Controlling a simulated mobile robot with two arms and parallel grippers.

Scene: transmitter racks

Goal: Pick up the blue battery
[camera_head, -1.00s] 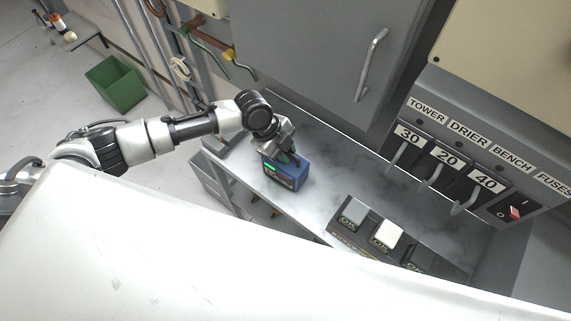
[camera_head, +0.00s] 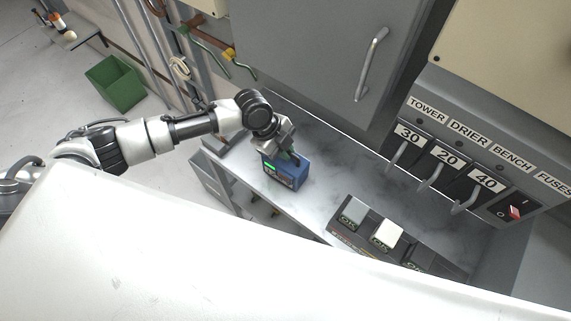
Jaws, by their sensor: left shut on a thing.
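The blue battery (camera_head: 296,177) is a small box with a green lit strip on its left face. It is at the left part of the grey bench top (camera_head: 345,170). My left gripper (camera_head: 287,157) comes down on it from above and is shut on its top. I cannot tell whether the battery touches the bench or is slightly above it. My right gripper is not in view.
A dark unit with square OK keys (camera_head: 387,236) sits at the bench's front right. Fuse levers (camera_head: 430,176) stick out on the right. A cabinet (camera_head: 300,50) with a handle stands behind. A green bin (camera_head: 116,83) is on the floor at left. Bench between battery and levers is clear.

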